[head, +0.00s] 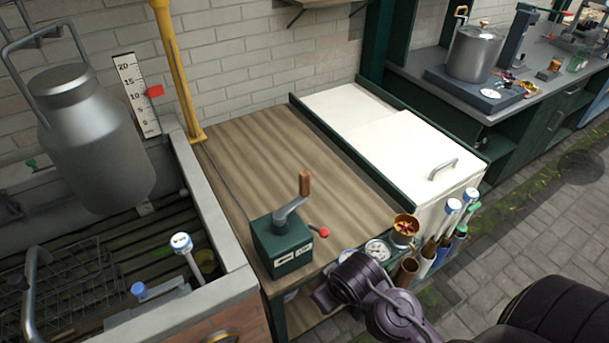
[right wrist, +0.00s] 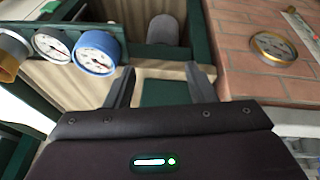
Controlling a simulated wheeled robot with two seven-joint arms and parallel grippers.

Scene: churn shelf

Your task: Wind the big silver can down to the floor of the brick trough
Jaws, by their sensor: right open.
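The big silver can (head: 95,130) hangs upright by its bail handle over the brick trough (head: 225,285), above the slatted floor, at the left of the head view. A white scale (head: 134,95) behind it has a red pointer (head: 155,91) between 10 and 15. The green winch box (head: 284,243) stands on the wooden bench top, its crank's wooden handle (head: 305,183) pointing up. My right gripper (right wrist: 162,72) is open and empty, low beside the bench front; its fingers are not clear in the head view. My left gripper is out of view.
Several cups and blue-capped tools (head: 453,205) line the bench's front edge near my right arm. Dials (right wrist: 95,52) show left of my right gripper. A wire basket (head: 75,290) sits in the trough. A white lidded chest (head: 400,140) stands right of the bare bench top (head: 260,150).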

